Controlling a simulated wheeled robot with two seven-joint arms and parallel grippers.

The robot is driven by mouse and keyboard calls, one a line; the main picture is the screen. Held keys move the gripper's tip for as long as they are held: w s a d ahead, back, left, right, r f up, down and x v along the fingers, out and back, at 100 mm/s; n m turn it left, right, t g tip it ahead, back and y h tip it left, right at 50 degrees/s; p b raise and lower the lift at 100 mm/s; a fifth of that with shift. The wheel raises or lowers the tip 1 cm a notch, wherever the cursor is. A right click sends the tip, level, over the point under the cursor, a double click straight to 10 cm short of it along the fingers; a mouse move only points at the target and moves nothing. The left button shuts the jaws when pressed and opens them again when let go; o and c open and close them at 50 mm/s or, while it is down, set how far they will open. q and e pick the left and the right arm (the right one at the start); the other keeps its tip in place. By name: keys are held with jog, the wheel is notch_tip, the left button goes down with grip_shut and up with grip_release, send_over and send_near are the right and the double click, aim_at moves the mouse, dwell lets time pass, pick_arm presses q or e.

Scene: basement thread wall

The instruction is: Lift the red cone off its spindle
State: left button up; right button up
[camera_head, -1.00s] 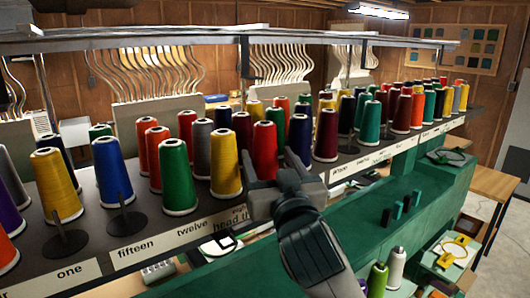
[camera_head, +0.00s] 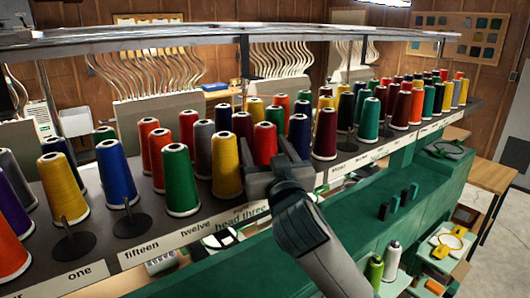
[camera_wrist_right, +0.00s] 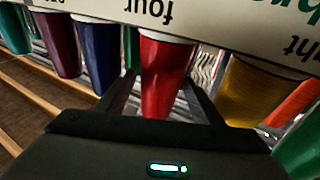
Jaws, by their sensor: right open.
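The red cone (camera_head: 264,144) stands upright in the front row of the thread rack, between a yellow cone (camera_head: 226,165) and a dark blue cone (camera_head: 300,135). My right gripper (camera_head: 272,166) is open in front of its lower part and hides its base. In the right wrist view, which is upside down, the red cone (camera_wrist_right: 165,75) shows between the two spread fingers (camera_wrist_right: 158,104). Whether the fingers touch it, I cannot tell. Its spindle is hidden inside it. My left gripper is not in view.
Several other coloured cones crowd the rack on both sides and behind. A label strip (camera_head: 155,245) runs along the rack's front edge. A metal rail (camera_head: 250,38) crosses above the cones. A green bench (camera_head: 350,215) lies below, in front.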

jog(key=c, duration=1.2)
jog(key=shift+r, duration=0.15)
notch_tip(320, 180, up, 8)
jog(key=b, duration=0.3)
jog(key=shift+r+b, duration=0.1)
jog(key=shift+b, duration=0.25)
jog(key=shift+r, duration=0.75)
